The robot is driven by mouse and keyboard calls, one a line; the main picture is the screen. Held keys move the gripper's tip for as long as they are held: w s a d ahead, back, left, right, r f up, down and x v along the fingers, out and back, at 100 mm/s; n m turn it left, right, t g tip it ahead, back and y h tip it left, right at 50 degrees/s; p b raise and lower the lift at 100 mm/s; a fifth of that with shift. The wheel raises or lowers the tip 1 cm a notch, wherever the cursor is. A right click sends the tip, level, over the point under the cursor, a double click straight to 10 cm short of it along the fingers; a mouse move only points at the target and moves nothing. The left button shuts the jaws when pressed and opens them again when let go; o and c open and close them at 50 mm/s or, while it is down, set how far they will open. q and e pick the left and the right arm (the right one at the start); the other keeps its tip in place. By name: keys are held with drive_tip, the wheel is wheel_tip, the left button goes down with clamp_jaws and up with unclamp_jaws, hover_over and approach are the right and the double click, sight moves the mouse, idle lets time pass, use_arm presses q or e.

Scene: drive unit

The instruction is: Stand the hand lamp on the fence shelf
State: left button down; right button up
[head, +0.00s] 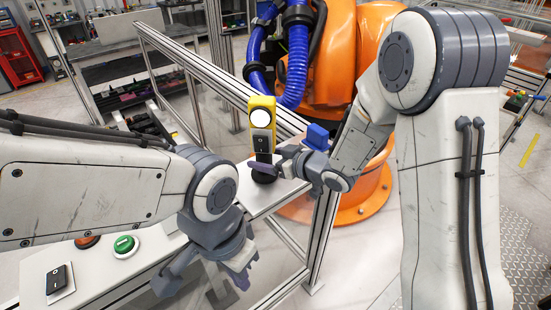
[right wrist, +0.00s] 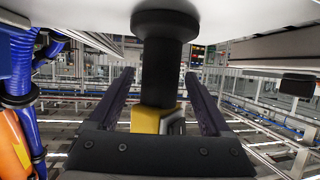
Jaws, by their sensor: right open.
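The hand lamp (head: 262,117) is yellow with a round white lens, a black handle and a black round base. It stands upright on the white fence shelf (head: 284,192). In the right wrist view, which is upside down, its black handle (right wrist: 160,70) lies between my right fingers, and its base meets the white shelf surface (right wrist: 235,15) at the top. My right gripper (head: 272,160) is open around the handle, with a gap on each side in the right wrist view (right wrist: 158,78). My left gripper (head: 203,282) hangs low, open and empty, away from the lamp.
An aluminium fence rail (head: 190,68) runs behind the shelf. An orange robot (head: 335,60) with blue hoses stands beyond it. A panel at lower left carries a green button (head: 124,245), a red button (head: 87,241) and a black switch (head: 57,279).

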drive_tip(key=shift+s+d+r+b, duration=0.2)
drive_tip(key=shift+d+b, duration=0.1)
drive_tip(key=shift+b, duration=0.1)
drive_tip(key=b+v, duration=0.2)
drive_tip(key=v, duration=0.9)
drive_tip(key=s+a+f+g+h, duration=0.1)
drive_tip(key=s+g+h, duration=0.3)
drive_tip(key=s, duration=0.8)
drive_tip(key=s+a+f+m+g+h, duration=0.1)
drive_tip(key=s+f+g+h, duration=0.3)
drive_tip(key=s, duration=0.8)
drive_tip(key=shift+s+a+m+g, duration=0.2)
drive_tip(key=shift+a+m+g, duration=0.15)
drive_tip(key=shift+g, duration=0.35)
drive_tip(key=shift+f, duration=0.25)
